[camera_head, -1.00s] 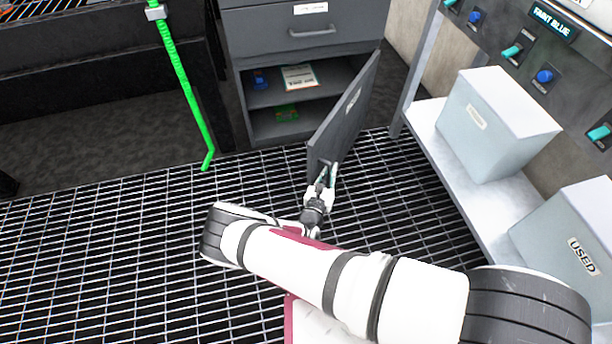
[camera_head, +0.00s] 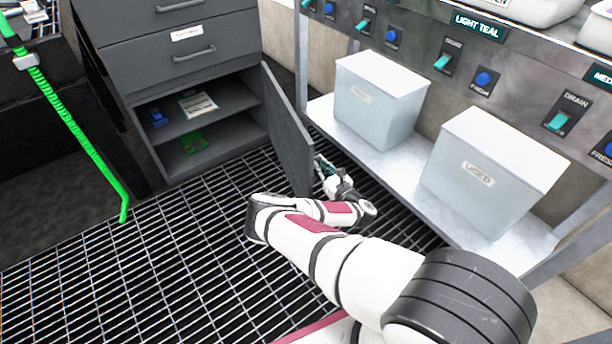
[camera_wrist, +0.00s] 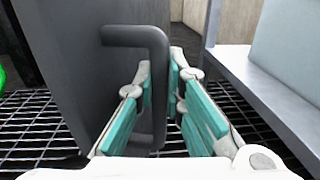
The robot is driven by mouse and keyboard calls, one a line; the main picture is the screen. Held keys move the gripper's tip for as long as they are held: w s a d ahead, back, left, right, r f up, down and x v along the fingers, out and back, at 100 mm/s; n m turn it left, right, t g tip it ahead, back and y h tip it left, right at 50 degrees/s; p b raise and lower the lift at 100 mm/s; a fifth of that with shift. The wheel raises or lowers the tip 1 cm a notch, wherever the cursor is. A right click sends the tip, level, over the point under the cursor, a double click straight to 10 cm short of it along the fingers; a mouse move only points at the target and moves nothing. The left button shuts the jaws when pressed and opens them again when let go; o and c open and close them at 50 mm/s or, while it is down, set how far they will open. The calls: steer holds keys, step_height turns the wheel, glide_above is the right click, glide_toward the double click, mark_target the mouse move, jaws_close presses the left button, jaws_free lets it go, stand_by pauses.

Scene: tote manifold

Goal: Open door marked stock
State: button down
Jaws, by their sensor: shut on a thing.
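The grey cabinet door (camera_head: 287,132) stands wide open, swung out to the right of the lower compartment. No stock label can be read on it from here. In the wrist view the door (camera_wrist: 75,70) is at the left, with its dark bar handle (camera_wrist: 158,75) standing out from it. My gripper (camera_head: 322,170) is low on the door's right side. In the wrist view my gripper's teal-padded fingers (camera_wrist: 165,105) are around the lower part of the handle and shut on it.
Drawers (camera_head: 182,45) sit above the open compartment. A metal shelf (camera_head: 400,165) with pale lidded bins (camera_head: 380,100) runs along the right, close to my arm. A green hose (camera_head: 75,130) hangs at the left. The grated floor before the cabinet is clear.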

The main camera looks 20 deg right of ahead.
steer(key=shift+w+d+n+y+b, duration=0.15)
steer(key=shift+d+n+y+b, duration=0.4)
steer(key=shift+d, duration=0.8)
steer(key=c, duration=1.7)
jaws_free()
steer(key=shift+o, duration=0.2)
steer(key=s+d, duration=0.1)
steer(key=s, duration=0.6)
steer(key=shift+s+d, duration=0.15)
steer(key=shift+c, duration=0.2)
